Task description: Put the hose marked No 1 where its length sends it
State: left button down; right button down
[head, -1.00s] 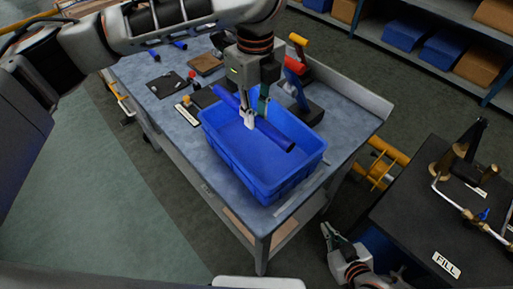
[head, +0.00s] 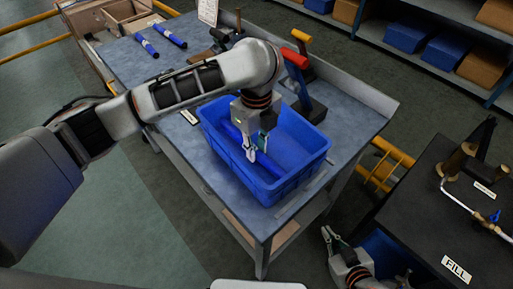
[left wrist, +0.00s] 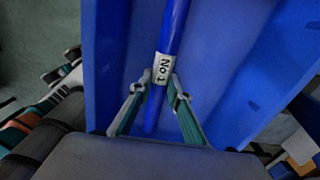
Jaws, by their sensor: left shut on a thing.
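The hose marked No 1 is a thin blue tube with a white label (left wrist: 163,67). In the left wrist view the hose (left wrist: 174,30) runs down between my fingertips. My left gripper (head: 256,154) is shut on it at the label, and its fingers show in the left wrist view (left wrist: 160,82). The gripper reaches down into a blue crate (head: 292,187) on the workbench; the hose is within the crate's walls, mostly hidden in the head view. Whether it touches the floor I cannot tell. My right gripper (head: 336,240) is low, beside the dark bench; its opening is unclear.
Two blue hoses with white labels (head: 147,46) (head: 170,37) lie at the workbench's (head: 120,58) far left. Red and orange-handled stands (head: 300,60) rise behind the crate. A dark bench with a FILL sign (head: 456,269) and pipework is at right. A shelf (head: 350,25) stands behind.

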pick_arm(q)
jog(key=c, duration=1.9)
grip_release()
jog(key=shift+r, duration=0.1)
notch_tip(320, 180, up, 12)
jog(key=p, duration=0.2)
jog(key=shift+p, duration=0.35)
jog(key=shift+s, duration=0.1)
